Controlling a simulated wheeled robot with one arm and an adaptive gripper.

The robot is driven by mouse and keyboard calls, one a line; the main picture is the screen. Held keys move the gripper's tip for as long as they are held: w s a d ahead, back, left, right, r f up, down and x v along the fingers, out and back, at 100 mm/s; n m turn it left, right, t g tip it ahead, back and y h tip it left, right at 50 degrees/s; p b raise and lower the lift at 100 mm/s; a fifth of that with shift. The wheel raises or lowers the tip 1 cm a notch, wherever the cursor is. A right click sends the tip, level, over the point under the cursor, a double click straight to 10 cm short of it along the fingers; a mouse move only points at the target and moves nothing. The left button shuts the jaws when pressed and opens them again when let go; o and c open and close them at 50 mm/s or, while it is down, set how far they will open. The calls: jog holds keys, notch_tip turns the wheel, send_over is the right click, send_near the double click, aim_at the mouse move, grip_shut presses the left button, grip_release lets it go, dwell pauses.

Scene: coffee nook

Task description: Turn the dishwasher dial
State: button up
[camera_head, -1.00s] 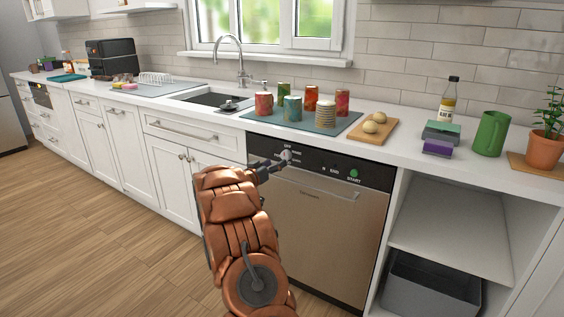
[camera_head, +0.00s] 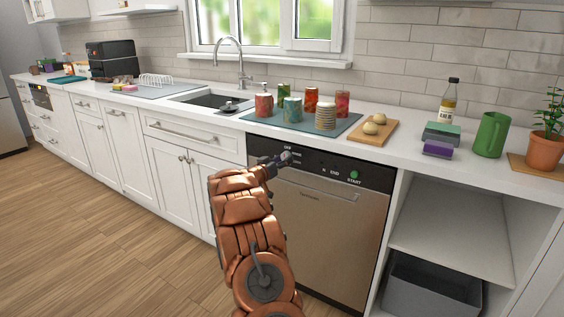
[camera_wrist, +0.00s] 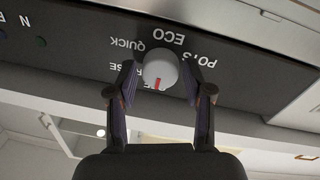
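The dishwasher dial (camera_wrist: 161,67) is a round, light grey knob with a red mark, on the black control panel. The labels around it appear upside down in the wrist view; ECO, QUICK and POTS can be read. The red mark points toward the bottom of that picture. My gripper (camera_wrist: 158,74) is open, with one dark fingertip on each side of the dial and narrow gaps showing. In the head view my gripper (camera_head: 281,160) is at the upper left of the dishwasher (camera_head: 327,215) and largely hides the dial.
A green START button (camera_head: 354,174) is right of the dial. Above, the counter holds a teal mat (camera_head: 262,121) with cups, a wooden board (camera_head: 364,135), and a green pitcher (camera_head: 490,135). An open shelf (camera_head: 450,225) stands right of the dishwasher.

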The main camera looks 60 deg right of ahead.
jog(key=c, duration=0.8)
